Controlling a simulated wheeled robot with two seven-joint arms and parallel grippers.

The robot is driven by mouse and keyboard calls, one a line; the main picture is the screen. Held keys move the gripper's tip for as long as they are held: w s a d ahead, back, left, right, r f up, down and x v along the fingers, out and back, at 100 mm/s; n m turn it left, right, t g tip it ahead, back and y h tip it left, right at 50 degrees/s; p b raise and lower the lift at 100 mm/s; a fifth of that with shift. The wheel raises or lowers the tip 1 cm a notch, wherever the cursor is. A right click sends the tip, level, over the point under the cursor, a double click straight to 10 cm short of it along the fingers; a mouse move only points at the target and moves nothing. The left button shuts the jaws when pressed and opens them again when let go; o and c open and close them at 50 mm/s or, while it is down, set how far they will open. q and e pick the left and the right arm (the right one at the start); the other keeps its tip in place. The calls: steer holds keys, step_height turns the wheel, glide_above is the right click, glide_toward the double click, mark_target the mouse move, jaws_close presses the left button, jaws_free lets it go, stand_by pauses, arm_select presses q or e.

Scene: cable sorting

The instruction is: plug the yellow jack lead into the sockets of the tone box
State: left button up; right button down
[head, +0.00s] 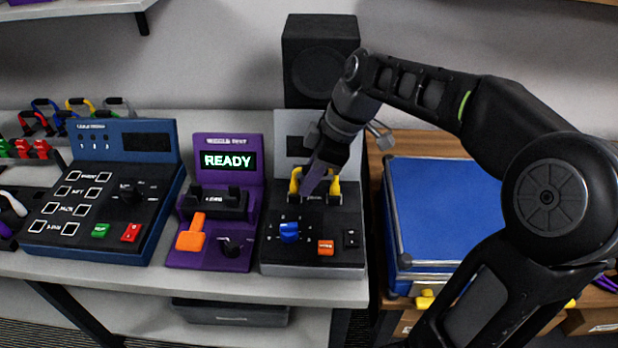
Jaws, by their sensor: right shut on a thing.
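The tone box (345,255) is a grey box with a black sloped panel, a blue knob (289,232) and an orange button (326,247). The yellow jack lead (335,186) is at the upper part of its panel, one yellow part showing on each side of my right gripper (311,186). My right gripper is shut on the lead from above. Dark ends of the lead are down at the socket area. I cannot tell how deep they sit, as my gripper and wrist hide the middle of the lead and part of the grey back panel. My left gripper is out of view.
A purple box (246,245) with a lit READY display (228,161) stands close on the left, a blue tester (160,215) beyond it. Coloured leads (80,104) hang at far left. A black speaker (320,60) stands behind, a blue case (430,200) at right.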

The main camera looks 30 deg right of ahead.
steer(key=shift+f, duration=0.15)
stand_by(0.3)
steer(key=c, duration=1.3)
jaws_free()
steer(key=shift+o, duration=0.5)
steer(key=o, duration=0.5)
steer(key=shift+r+p, duration=2.65)
steer(key=shift+r, duration=1.35)
